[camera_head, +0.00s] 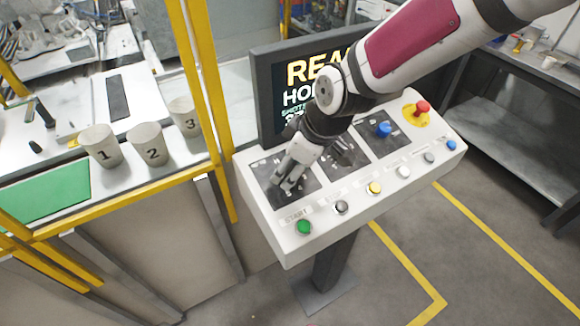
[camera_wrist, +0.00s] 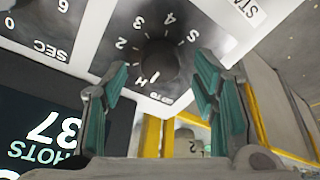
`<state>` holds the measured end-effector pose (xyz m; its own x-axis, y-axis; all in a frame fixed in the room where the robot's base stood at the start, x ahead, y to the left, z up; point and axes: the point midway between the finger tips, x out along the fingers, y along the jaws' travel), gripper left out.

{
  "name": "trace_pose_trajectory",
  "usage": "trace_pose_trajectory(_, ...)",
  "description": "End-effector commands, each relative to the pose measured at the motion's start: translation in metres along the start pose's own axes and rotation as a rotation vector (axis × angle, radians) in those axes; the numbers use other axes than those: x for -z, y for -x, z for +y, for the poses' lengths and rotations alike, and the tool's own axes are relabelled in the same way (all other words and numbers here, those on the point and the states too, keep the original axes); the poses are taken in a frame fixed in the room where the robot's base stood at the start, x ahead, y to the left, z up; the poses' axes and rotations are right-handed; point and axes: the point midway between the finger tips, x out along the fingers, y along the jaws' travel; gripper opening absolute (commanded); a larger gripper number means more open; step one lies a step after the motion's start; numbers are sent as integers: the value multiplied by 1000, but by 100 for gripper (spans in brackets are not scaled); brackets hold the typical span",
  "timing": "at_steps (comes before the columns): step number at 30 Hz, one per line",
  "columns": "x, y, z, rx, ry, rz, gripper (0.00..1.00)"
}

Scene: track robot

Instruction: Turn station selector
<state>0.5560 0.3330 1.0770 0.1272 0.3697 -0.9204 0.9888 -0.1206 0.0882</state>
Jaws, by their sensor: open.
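The control panel (camera_head: 262,222) is a white sloped box on a post. The station selector (camera_wrist: 158,60) is a dark round knob on a dark plate with marks such as H, 2, 3, 4 and S around it. In the wrist view it lies just beyond and between my fingertips. My gripper (camera_head: 284,187) points down over the panel's left dark plate. In the wrist view my gripper (camera_wrist: 162,80) is open, with teal finger pads on both sides of the knob's line and nothing between them. In the head view my gripper hides the knob. I cannot tell whether the fingers touch it.
A screen (camera_head: 296,85) stands behind the panel. A green button (camera_head: 303,227), a yellow button (camera_head: 375,188), a blue knob (camera_head: 384,128) and a red emergency button (camera_head: 422,107) are on the panel. Yellow posts (camera_head: 205,90) and numbered cups (camera_head: 151,144) stand to the left.

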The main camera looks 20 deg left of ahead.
Motion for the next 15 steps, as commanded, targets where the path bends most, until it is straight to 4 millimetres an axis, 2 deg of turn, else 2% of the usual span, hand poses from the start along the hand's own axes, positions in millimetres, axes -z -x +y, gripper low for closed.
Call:
trace_pose_trajectory(6,0,-15,-1,1,1,0,54)
trace_pose_trajectory(15,0,-16,0,-1,0,0,54)
